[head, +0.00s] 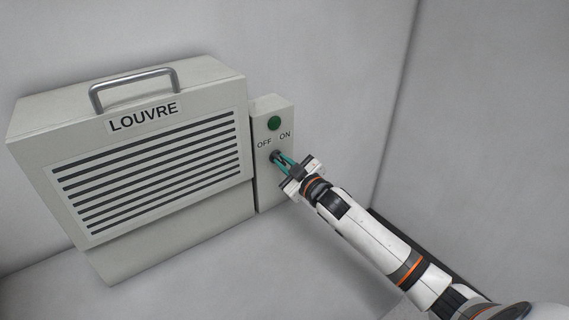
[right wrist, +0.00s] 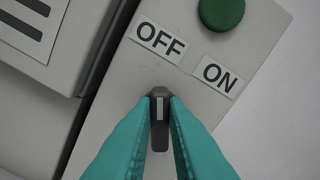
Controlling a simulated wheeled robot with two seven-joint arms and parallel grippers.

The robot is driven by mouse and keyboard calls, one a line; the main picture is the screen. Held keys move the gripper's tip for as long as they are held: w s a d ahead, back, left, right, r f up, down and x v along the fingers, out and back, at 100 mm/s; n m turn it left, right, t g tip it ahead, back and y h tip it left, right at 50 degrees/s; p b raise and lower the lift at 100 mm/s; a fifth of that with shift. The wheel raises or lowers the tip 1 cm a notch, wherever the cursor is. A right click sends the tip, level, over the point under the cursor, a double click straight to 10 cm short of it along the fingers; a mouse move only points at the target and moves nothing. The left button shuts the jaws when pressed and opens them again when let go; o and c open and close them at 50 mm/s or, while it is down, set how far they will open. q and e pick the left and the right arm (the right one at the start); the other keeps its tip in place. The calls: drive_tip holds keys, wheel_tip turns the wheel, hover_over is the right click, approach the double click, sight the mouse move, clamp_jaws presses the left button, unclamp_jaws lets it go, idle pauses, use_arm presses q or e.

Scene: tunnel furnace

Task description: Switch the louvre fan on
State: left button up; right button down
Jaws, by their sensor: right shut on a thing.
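The louvre fan (head: 150,160) is a pale grey box with dark slats, a metal handle on top and a LOUVRE label. Its switch box (head: 266,180) stands against its right side, with OFF and ON labels. The dark switch knob (right wrist: 159,93) sits below the labels, with a light line along it. My right gripper (head: 280,158) is shut on the knob; its teal fingertips (right wrist: 160,105) press on both sides of it. In the right wrist view the knob's end lies below and between OFF and ON, nearer OFF. My left gripper is not in view.
A green round button or lamp (head: 274,123) sits above the labels on the switch box and looks dark green. Plain pale walls (head: 335,70) stand behind and to the right. The space right of the switch box is clear apart from my arm.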

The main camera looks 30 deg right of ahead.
drive_tip(key=shift+m, duration=0.4)
drive_tip(key=shift+r+m+p, duration=0.15)
drive_tip(key=shift+m+p, duration=0.65)
drive_tip(key=shift+m, duration=0.2)
drive_tip(key=shift+w+d+m+p, duration=0.15)
drive_tip(key=shift+m+p, duration=0.2)
drive_tip(key=shift+m, duration=1.15)
drive_tip(key=shift+s+d+m+p, duration=0.15)
drive_tip(key=shift+m+p, duration=0.25)
drive_tip(key=shift+m, duration=1.1)
drive_tip(key=shift+w+d+m+p, duration=0.15)
drive_tip(key=shift+m+p, duration=0.2)
drive_tip(key=shift+m, duration=1.15)
drive_tip(key=c, duration=1.4)
unclamp_jaws()
drive_tip(key=shift+c, duration=0.2)
